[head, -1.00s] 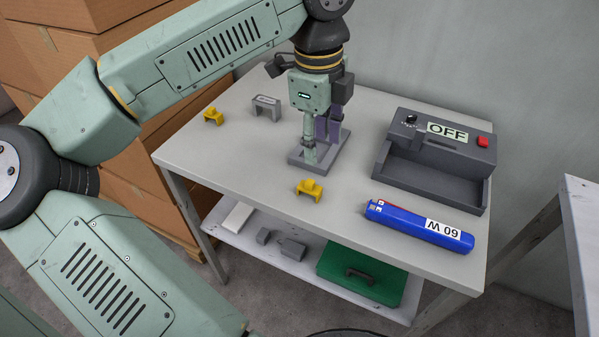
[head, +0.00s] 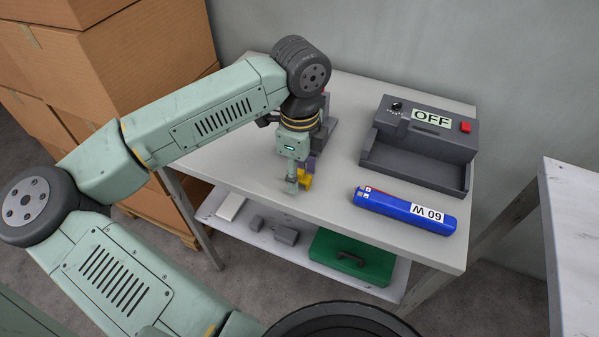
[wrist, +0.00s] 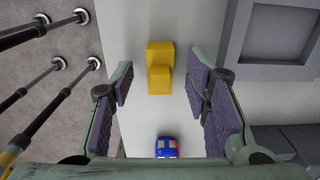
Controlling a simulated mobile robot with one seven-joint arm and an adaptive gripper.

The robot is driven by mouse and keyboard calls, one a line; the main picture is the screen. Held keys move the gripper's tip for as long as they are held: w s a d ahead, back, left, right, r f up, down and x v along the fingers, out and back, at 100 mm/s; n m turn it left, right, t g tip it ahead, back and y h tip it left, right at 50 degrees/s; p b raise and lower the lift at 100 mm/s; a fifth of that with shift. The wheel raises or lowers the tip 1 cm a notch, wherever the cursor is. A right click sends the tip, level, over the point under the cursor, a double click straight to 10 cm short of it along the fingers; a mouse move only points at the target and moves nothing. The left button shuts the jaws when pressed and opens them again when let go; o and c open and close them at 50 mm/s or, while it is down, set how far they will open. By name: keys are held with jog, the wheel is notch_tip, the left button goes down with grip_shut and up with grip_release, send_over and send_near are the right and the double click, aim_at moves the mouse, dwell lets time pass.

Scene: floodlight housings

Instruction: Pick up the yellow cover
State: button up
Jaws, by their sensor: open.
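The yellow cover (head: 306,181) is a small stepped block on the tabletop near its front edge, partly hidden by my gripper (head: 300,177) in the head view. In the wrist view the cover (wrist: 160,66) appears in the gap between the open fingers of my gripper (wrist: 161,82), near their tips. There is visible room on both sides of it, and the purple pads do not touch it. I cannot tell how far the fingertips are above the table.
A grey tray (wrist: 275,45) is beside the gripper in the wrist view. A green case (head: 352,258) is on the lower shelf.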

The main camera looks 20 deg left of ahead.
aim_at(299, 172)
jog(key=shift+c, duration=0.5)
jog(key=c, duration=0.8)
jog(key=shift+r, duration=0.1)
jog(key=shift+r+b, duration=0.45)
jog(key=shift+r, duration=0.15)
notch_tip(299, 172, up, 2)
jog(key=shift+s+r+b, duration=0.1)
jog(key=shift+b, duration=0.4)
jog(key=s+d+b, duration=0.1)
jog(key=s, duration=0.4)
jog(key=s+d+r+b, duration=0.1)
jog(key=s, duration=0.4)
jog(key=s+d+b, duration=0.1)
jog(key=s, duration=0.4)
jog(key=shift+s+d+r+b, duration=0.2)
jog(key=shift+s+d+b, duration=0.05)
jog(key=shift+b, duration=0.15)
